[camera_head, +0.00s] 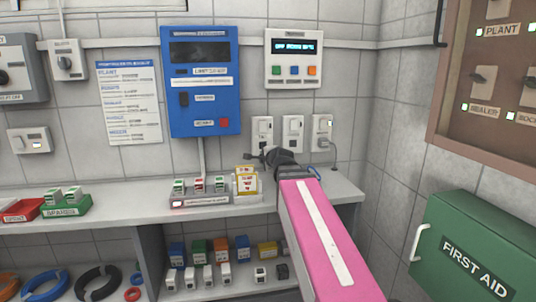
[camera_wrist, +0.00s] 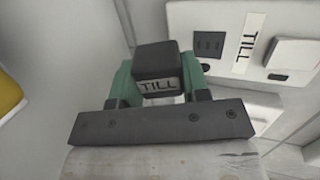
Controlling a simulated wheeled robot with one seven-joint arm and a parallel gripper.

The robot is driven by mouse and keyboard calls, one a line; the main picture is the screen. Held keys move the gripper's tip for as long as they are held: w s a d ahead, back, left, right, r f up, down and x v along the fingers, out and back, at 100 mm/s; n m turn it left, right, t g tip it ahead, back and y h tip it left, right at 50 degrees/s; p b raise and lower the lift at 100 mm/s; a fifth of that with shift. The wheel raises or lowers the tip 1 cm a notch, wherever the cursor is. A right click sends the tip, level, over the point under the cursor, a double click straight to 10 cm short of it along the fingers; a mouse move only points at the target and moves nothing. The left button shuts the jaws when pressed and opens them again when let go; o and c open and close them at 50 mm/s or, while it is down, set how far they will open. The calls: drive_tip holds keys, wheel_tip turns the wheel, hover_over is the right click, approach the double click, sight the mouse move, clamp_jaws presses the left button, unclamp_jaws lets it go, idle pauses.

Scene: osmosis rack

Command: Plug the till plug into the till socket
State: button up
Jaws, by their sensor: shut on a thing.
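The till plug (camera_wrist: 158,62), a black block with a white TILL label, is in the wrist view. My gripper (camera_wrist: 158,82) is shut on it, with a green finger on each side. The till socket (camera_wrist: 208,44), a white plate with dark slots and a TILL label, is at the upper right of the wrist view, beside and apart from the plug. In the head view my gripper (camera_head: 270,157) is just below the wall sockets. The plug's pins are hidden, and the socket labels there are too small to read.
Wall sockets (camera_head: 293,135) stand in a row above the worktop (camera_head: 340,190); the rightmost has a cord. Yellow tags (camera_head: 246,180) and a tray of small switches (camera_head: 200,198) are left of my gripper. A green first aid box (camera_head: 475,250) is at right.

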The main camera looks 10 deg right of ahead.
drive_tip(key=s+r+t+h, duration=0.1)
drive_tip(key=t, duration=0.1)
drive_tip(key=s+r+m+t+h, duration=0.1)
drive_tip(key=r+t, duration=0.1)
drive_tip(key=shift+s+d+r+m, duration=0.15)
drive_tip(key=shift+s+r+m, duration=0.05)
drive_tip(key=shift+s+m, duration=0.15)
drive_tip(key=shift+w, duration=0.15)
